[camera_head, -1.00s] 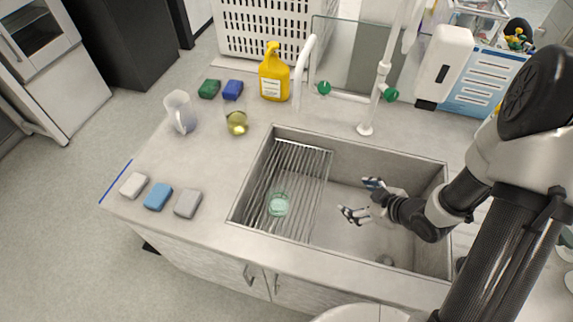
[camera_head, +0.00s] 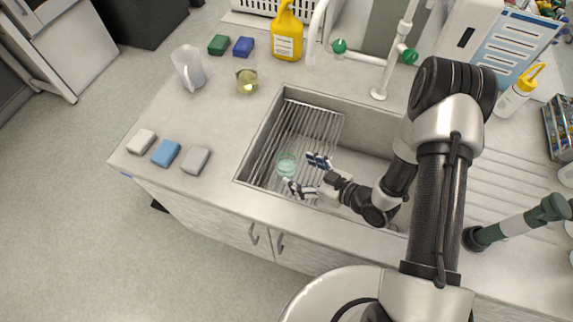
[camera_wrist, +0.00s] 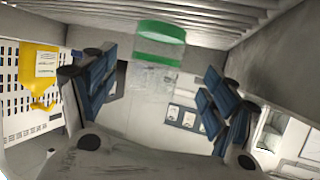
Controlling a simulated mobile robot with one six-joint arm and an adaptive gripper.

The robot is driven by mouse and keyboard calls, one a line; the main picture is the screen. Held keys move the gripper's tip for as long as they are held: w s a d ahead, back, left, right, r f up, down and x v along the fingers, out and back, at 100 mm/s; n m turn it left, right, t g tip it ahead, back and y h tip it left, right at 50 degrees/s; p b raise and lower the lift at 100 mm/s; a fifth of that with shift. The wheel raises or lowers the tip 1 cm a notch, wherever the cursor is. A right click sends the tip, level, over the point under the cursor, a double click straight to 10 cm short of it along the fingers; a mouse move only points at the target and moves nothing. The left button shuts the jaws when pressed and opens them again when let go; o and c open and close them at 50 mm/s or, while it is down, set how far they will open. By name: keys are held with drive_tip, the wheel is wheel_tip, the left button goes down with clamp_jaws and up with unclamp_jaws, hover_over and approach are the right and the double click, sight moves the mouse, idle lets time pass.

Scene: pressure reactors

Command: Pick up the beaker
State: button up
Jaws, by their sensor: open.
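The beaker (camera_head: 287,164) is a small clear glass with pale green contents. It stands on the wire rack (camera_head: 300,125) in the left part of the sink. In the wrist view, the beaker (camera_wrist: 158,45) shows its green band at the top centre, in the gap ahead of the fingers, with its clear part below. My gripper (camera_head: 304,174) is open, with its blue-padded fingers spread, just right of the beaker. The gripper (camera_wrist: 155,95) also shows in the wrist view, empty, with one finger on each side. I see no clear contact with the beaker.
The sink wall (camera_head: 250,145) rises close by the rack. A pitcher (camera_head: 189,68), a round flask with yellow liquid (camera_head: 247,81) and several sponges stand on the left counter. A yellow bottle (camera_head: 287,36) and the faucet (camera_head: 400,45) are behind the sink.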

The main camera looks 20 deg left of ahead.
drive_tip(key=x, duration=0.2)
drive_tip(key=b+x, duration=0.1)
drive_tip(key=x, duration=0.1)
drive_tip(key=b+x, duration=0.1)
drive_tip(key=x, duration=0.2)
drive_tip(key=shift+w+d+r, duration=0.1)
drive_tip(key=shift+w, duration=0.15)
drive_tip(key=shift+c, duration=0.4)
drive_tip(key=c, duration=1.2)
drive_tip(key=shift+r, duration=0.1)
wheel_tip(320, 180, up, 19)
drive_tip(key=p, duration=0.6)
wheel_tip(320, 180, up, 6)
drive_tip(key=p, duration=0.4)
hover_over(279, 160)
drive_tip(key=s+d, duration=0.1)
drive_tip(key=d, duration=0.2)
drive_tip(key=shift+a, duration=0.1)
